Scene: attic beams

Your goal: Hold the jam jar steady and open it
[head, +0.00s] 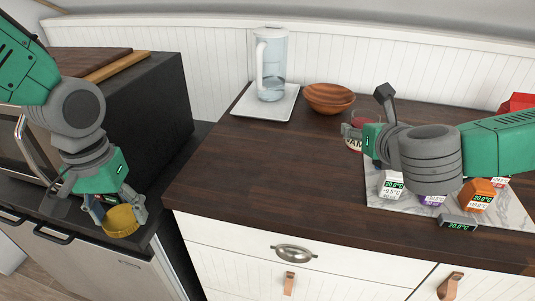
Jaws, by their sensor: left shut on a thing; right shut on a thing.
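The jam jar (354,143), with a pale label reading part of "JAM", stands on the dark wooden counter. My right gripper (356,130) is shut on it from the right; its arm and wrist hide part of the jar. The jar's top looks dark red, with no yellow lid on it. My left gripper (116,206) is shut on a round yellow lid (121,221), far left of the jar, in front of the black appliance and above the lower unit's front edge.
A glass pitcher (271,70) stands on a white board, beside wooden bowls (328,97). A marble board (395,203) holds several small boxes with digital readouts; my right arm passes above it. A red object (517,103) is at the far right. The counter's middle is clear.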

